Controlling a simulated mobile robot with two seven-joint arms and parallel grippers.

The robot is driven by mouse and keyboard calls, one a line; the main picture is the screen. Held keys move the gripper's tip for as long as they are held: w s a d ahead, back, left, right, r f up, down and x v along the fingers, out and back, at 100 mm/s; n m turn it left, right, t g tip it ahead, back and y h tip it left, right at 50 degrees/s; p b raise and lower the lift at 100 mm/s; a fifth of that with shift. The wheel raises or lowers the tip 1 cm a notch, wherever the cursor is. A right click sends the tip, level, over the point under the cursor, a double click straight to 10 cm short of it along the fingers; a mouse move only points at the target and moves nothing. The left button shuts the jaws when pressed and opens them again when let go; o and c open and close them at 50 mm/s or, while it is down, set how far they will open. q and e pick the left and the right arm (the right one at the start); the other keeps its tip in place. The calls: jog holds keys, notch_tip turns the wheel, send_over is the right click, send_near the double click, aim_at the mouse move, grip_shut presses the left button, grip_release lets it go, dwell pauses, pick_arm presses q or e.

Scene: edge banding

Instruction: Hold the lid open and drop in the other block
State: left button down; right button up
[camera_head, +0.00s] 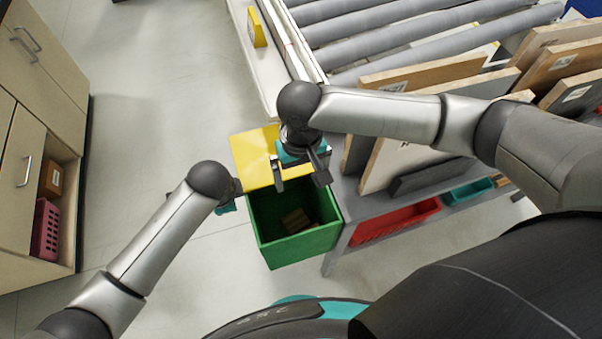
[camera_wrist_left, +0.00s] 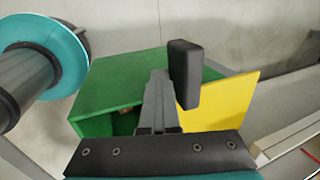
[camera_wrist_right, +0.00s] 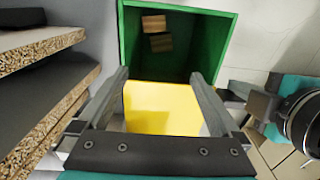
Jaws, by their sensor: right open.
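The green bin (camera_head: 300,247) stands with its yellow lid (camera_head: 255,155) swung open toward the back. Two small wooden blocks (camera_wrist_right: 153,22) (camera_wrist_right: 160,42) lie inside the bin; they show small in the head view (camera_head: 295,220). My right gripper (camera_head: 300,174) is open and empty above the lid side of the bin, its fingers spread in the right wrist view (camera_wrist_right: 158,85). My left gripper (camera_wrist_left: 178,80) has its fingers together beside the bin and lid. Its black fingertip overlaps the lid in the left wrist view; whether it touches the lid is unclear.
A roller conveyor (camera_head: 380,30) runs at the back. Boards stand in a rack (camera_head: 420,125) right of the bin, above a red tray (camera_head: 395,222) and a teal tray (camera_head: 470,192). Cabinets (camera_head: 35,130) stand at the left. The floor between is clear.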

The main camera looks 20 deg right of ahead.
pick_arm(q)
jog(key=shift+w+r, duration=0.1)
jog(key=shift+w, duration=0.1)
pick_arm(e)
notch_tip(320, 180, up, 12)
dwell(0.9)
